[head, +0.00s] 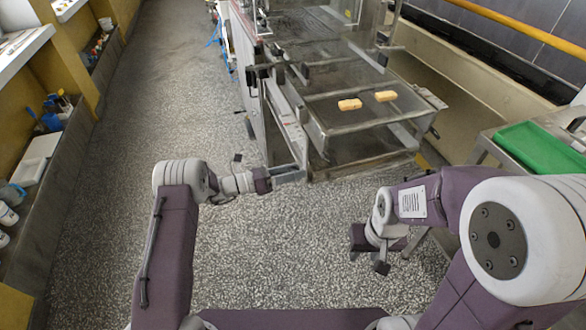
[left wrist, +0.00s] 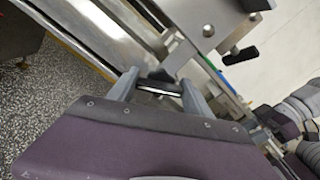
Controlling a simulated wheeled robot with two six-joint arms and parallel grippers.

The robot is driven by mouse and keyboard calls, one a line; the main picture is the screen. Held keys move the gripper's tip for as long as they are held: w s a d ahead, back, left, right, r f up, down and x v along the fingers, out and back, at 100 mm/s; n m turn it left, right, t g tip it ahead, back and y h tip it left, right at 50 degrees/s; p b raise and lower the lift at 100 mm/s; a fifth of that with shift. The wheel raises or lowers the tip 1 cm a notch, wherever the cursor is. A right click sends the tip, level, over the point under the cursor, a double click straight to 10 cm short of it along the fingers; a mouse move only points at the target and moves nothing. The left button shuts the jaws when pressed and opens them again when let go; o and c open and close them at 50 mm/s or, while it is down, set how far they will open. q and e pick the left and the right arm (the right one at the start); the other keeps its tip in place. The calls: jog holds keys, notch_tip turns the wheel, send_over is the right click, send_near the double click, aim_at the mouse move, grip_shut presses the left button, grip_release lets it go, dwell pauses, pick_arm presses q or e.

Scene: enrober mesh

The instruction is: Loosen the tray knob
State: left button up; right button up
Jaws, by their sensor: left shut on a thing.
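The tray knob (left wrist: 158,86) is a dark piece with a bright metal strip, seen in the left wrist view between my two grey fingers. My left gripper (head: 290,177) is shut on it at the near left corner of the machine's tray frame. In the head view the knob is hidden by the gripper and frame. The mesh tray (head: 350,150) is at the near end of the steel machine. My right gripper (head: 372,252) hangs over the floor to the right, empty, with its fingers apart.
Two yellowish bars, one on the left (head: 350,104) and one on the right (head: 386,96), lie on the mesh. A green tray (head: 540,148) sits on a side table at right. Shelves with bottles line the left wall. Speckled floor in front is clear.

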pick_arm(q)
jog(key=n+p, duration=0.1)
jog(key=n, duration=0.5)
jog(key=shift+w+p, duration=0.1)
jog(key=shift+p, duration=0.2)
jog(key=n, duration=0.5)
jog(key=shift+f+n+p, duration=0.1)
jog(key=shift+n+p, duration=0.25)
jog(key=shift+n, duration=0.05)
jog(key=o, duration=1.4)
jog(key=shift+c, duration=0.2)
jog(key=shift+a, duration=0.1)
jog(key=v, duration=0.9)
